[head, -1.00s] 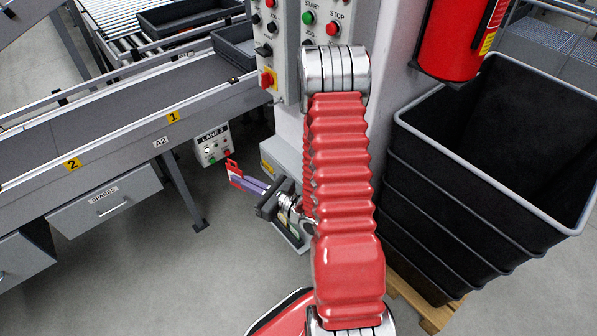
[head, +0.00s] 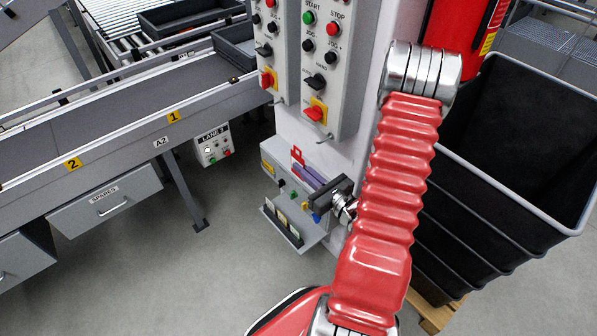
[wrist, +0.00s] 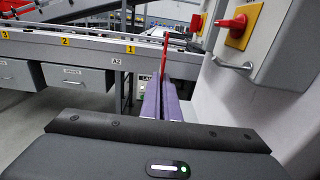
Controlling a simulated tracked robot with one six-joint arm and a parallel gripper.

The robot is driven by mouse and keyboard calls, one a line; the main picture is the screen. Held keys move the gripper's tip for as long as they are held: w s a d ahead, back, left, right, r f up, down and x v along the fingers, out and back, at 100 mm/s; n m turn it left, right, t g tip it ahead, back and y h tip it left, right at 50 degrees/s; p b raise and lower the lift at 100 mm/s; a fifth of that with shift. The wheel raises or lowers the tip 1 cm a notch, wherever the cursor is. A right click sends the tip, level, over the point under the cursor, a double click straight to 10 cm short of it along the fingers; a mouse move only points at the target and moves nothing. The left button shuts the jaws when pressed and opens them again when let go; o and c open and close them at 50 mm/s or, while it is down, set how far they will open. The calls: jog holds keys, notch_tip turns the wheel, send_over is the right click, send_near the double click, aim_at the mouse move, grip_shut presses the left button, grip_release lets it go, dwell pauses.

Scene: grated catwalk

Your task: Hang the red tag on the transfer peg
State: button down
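The red tag (head: 297,155) is between the fingertips of my gripper (head: 306,172), in front of the white column below the control boxes. In the wrist view the tag (wrist: 165,56) stands upright, edge-on, at the ends of the two purple fingers (wrist: 160,90), which are closed on it. A thin metal peg (head: 325,138) sticks out under the right control box, right of and above the tag. It also shows in the wrist view (wrist: 232,64), to the right of the tag, apart from it. I cannot read a label saying which peg is the transfer one.
The left control box (head: 287,50) and right control box (head: 332,60) carry buttons and red switches. A lower grey console (head: 300,205) sits below my gripper. The conveyor (head: 110,130) is left, stacked black bins (head: 520,140) right, with a fire extinguisher (head: 455,40) above. Floor at front left is clear.

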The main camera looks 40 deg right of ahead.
jog(key=shift+d, duration=0.25)
jog(key=d+f, duration=0.1)
jog(key=d, duration=0.9)
jog(key=shift+f, duration=0.35)
dwell(1.3)
jog(key=shift+w, duration=0.1)
dwell(0.5)
jog(key=c, duration=1.9)
grip_release()
jog(key=shift+c, duration=0.2)
